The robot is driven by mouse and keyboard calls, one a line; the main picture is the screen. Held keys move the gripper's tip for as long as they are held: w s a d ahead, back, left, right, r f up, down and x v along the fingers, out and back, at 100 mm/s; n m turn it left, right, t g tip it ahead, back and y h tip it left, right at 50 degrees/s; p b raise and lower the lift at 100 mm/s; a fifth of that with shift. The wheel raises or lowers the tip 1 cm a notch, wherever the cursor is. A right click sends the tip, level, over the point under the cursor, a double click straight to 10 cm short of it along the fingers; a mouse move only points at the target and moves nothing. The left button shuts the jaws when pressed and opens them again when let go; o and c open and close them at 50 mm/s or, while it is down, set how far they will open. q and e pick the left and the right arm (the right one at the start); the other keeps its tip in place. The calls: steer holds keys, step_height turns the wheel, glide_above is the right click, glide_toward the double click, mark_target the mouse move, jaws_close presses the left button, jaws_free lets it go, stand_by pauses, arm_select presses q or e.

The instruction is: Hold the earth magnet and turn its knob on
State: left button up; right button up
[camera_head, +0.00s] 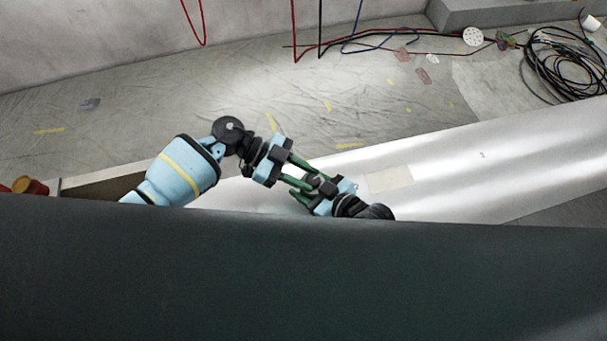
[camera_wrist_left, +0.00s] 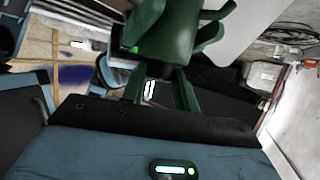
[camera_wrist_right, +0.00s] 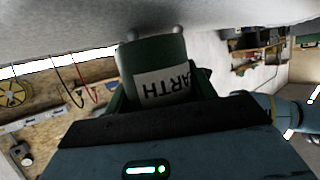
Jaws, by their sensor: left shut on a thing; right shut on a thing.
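The earth magnet is a dark green cylinder (camera_wrist_right: 155,55) with a white label reading "ARTH", upside down in the right wrist view. My right gripper (camera_wrist_right: 160,88) is shut on its body. In the left wrist view, the green body (camera_wrist_left: 165,38) has a dark part at its lower end, which looks like the knob (camera_wrist_left: 162,68). My left gripper (camera_wrist_left: 161,80) is shut there, its green fingers on either side; the exact contact is dark, and the knob's angle cannot be told. In the head view, my left gripper (camera_head: 303,177) and right gripper (camera_head: 314,187) meet around the magnet, mostly hidden by fingers.
A large dark surface fills the lower head view, close below the grippers. A pale, shiny sheet (camera_head: 450,170) lies beyond. A coil of black cable (camera_head: 566,62) lies at the far right of the sheeted floor. Red and dark cables hang at the wall.

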arm_select(q)
steer(key=shift+w+d+f+m+g+y, duration=0.15)
steer(key=shift+m+g+y, duration=0.4)
steer(key=shift+m+g, duration=0.45)
steer(key=shift+w+d+r+m+g+y, duration=0.15)
steer(key=shift+m+g+y, duration=0.4)
steer(key=shift+m+g, duration=0.45)
steer(key=shift+a+f+g, duration=0.1)
steer(key=shift+g, duration=0.3)
steer(key=o, duration=0.7)
steer(key=shift+w, duration=0.1)
steer(key=v, duration=0.7)
steer(key=shift+a+r, duration=0.2)
steer(key=shift+r, duration=0.05)
